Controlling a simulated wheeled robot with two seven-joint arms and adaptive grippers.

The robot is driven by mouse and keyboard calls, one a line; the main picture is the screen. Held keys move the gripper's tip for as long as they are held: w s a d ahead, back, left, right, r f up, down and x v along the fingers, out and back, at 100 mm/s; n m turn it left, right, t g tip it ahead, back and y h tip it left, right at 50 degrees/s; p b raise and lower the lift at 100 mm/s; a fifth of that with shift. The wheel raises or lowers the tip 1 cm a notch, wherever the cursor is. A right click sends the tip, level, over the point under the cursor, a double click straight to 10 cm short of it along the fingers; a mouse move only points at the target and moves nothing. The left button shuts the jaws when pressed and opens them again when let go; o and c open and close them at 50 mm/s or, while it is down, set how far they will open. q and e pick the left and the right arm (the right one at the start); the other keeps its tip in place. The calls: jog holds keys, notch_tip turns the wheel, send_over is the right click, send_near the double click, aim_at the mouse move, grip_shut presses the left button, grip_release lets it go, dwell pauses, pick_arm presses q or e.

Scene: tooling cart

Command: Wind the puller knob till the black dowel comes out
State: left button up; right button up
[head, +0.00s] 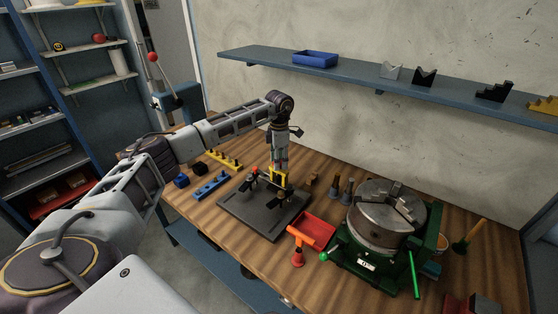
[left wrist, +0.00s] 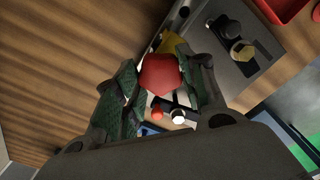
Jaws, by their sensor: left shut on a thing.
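The red puller knob (left wrist: 160,75) sits between the two fingers of my left gripper (left wrist: 165,90) in the left wrist view. My left gripper (head: 279,176) points down over the dark plate (head: 238,217) on the bench in the head view and is shut on the knob. A yellow part (head: 279,179) of the puller shows just around the gripper's fingertips, and also behind the knob in the wrist view (left wrist: 172,42). I cannot make out the black dowel for certain. My right gripper is not in view.
A green-based chuck (head: 380,222) stands further right. A shelf (head: 350,70) runs along the wall.

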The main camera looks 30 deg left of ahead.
pick_arm(q)
jog(key=shift+r, duration=0.15)
jog(key=o, duration=1)
notch_tip(320, 180, up, 12)
dwell(0.4)
dwell(0.6)
